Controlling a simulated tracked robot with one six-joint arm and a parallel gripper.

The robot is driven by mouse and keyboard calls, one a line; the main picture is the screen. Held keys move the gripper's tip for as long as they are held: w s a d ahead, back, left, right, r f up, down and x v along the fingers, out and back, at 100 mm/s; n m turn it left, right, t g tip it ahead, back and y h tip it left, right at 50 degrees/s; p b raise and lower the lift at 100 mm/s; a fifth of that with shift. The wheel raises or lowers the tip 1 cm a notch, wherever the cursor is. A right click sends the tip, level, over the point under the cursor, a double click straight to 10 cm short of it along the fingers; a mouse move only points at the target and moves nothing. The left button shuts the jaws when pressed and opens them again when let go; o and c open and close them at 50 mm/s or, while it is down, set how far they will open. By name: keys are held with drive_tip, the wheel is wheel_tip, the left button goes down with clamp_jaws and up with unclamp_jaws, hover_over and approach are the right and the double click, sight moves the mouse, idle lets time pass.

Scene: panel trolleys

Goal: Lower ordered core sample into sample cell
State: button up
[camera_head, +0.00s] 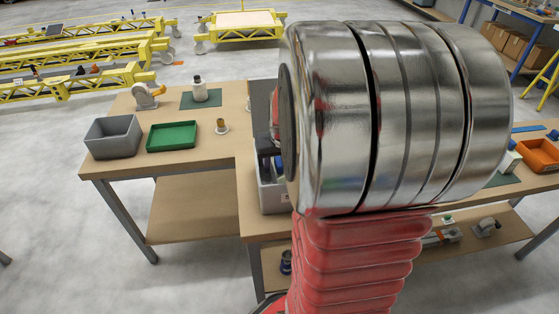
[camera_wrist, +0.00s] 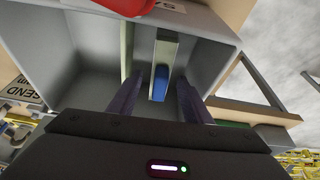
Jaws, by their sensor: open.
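In the wrist view my open gripper (camera_wrist: 159,84) reaches into a grey box (camera_wrist: 85,60), with one dark finger on each side of a small blue piece (camera_wrist: 160,83). The blue piece sits in or before a narrow pale channel; I cannot tell whether the fingers touch it. I cannot tell whether it is the core sample or which part is the sample cell.
A rounded red object (camera_wrist: 125,5) hangs at the top edge of the wrist view. An orange bin (camera_head: 541,155) stands at right.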

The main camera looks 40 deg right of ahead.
drive_tip(key=shift+r, duration=0.15)
drive_tip(key=v, duration=1.3)
drive_tip(key=shift+r, duration=0.2)
drive_tip(key=shift+s+a, duration=0.1)
drive_tip(key=shift+s, duration=0.15)
